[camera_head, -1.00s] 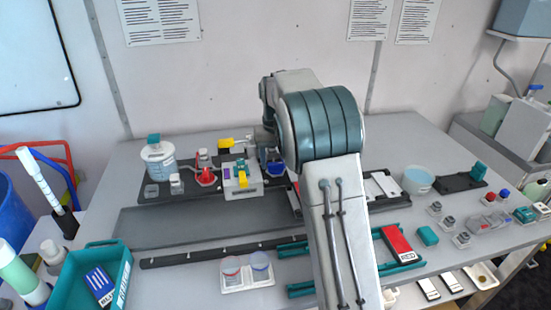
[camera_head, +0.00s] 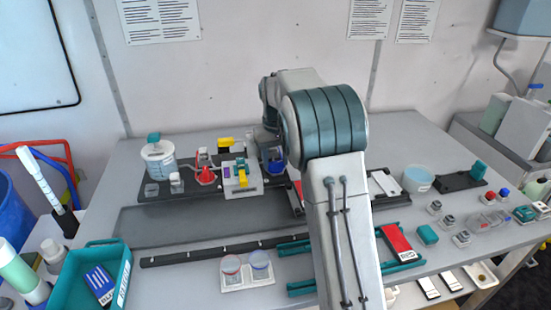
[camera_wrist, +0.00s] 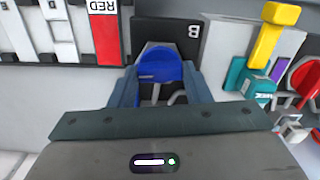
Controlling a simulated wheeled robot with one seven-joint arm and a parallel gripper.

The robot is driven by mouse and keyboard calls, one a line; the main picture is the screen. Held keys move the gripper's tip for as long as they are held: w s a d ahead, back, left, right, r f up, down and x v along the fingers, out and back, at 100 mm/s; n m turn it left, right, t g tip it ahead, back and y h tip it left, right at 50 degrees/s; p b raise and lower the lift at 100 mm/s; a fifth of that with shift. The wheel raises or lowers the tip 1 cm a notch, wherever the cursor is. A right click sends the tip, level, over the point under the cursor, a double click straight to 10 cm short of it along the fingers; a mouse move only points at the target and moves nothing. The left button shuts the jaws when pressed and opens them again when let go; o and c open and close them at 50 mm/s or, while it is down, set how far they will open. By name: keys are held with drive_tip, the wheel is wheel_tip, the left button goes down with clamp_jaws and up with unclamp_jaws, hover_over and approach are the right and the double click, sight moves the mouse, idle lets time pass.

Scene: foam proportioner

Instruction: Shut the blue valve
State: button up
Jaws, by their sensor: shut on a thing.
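The blue valve handle (camera_wrist: 160,68) shows in the wrist view as a rounded blue piece between my two fingers, beside a black plate marked B. My gripper (camera_wrist: 160,84) has a finger on each side of it and is shut on it. In the head view the blue valve (camera_head: 272,160) is at the back of the bench, right of the white unit with the yellow handle. My gripper (camera_head: 270,148) is over it there, and my arm hides part of it. The valve's base is mostly hidden.
A white unit (camera_head: 241,177) with a yellow handle (camera_wrist: 275,30) stands close beside the valve. A red valve (camera_head: 205,175) and a clear tub (camera_head: 158,160) are further left. A red-labelled panel (camera_wrist: 104,32) is on the other side. The grey mat is clear.

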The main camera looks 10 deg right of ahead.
drive_tip(key=n, duration=0.8)
drive_tip(key=shift+r, duration=0.1)
drive_tip(key=n+p, duration=0.1)
drive_tip(key=n, duration=0.3)
drive_tip(key=shift+n, duration=0.3)
drive_tip(key=shift+n+p, duration=0.3)
drive_tip(key=shift+n, duration=1.5)
drive_tip(key=o, duration=0.7)
